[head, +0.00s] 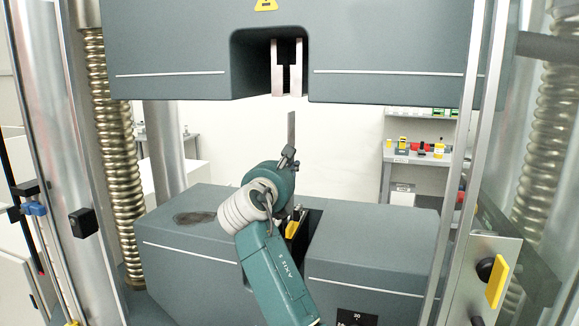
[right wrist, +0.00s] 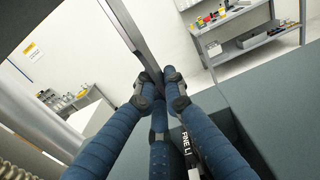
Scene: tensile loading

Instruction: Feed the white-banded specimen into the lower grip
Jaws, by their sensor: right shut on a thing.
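The specimen (head: 291,130) is a thin grey metal strip, upright in the head view. Its white band does not show clearly. My right gripper (head: 288,157) is shut on it, above the opening of the lower grip (head: 296,222). In the right wrist view the blue fingers of my right gripper (right wrist: 160,85) close around the specimen (right wrist: 126,30), which rises past the dark fingertips. The specimen's lower end is hidden behind my arm and fingers, so I cannot tell whether it is inside the lower grip. My left gripper is not in view.
The upper grip (head: 287,75) hangs overhead with a gap between its pale jaws, above the specimen's top end. The dark lower block (head: 375,245) surrounds the lower opening. Ribbed columns (head: 120,165) stand at the sides. A shelf (head: 416,158) with small items is behind.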

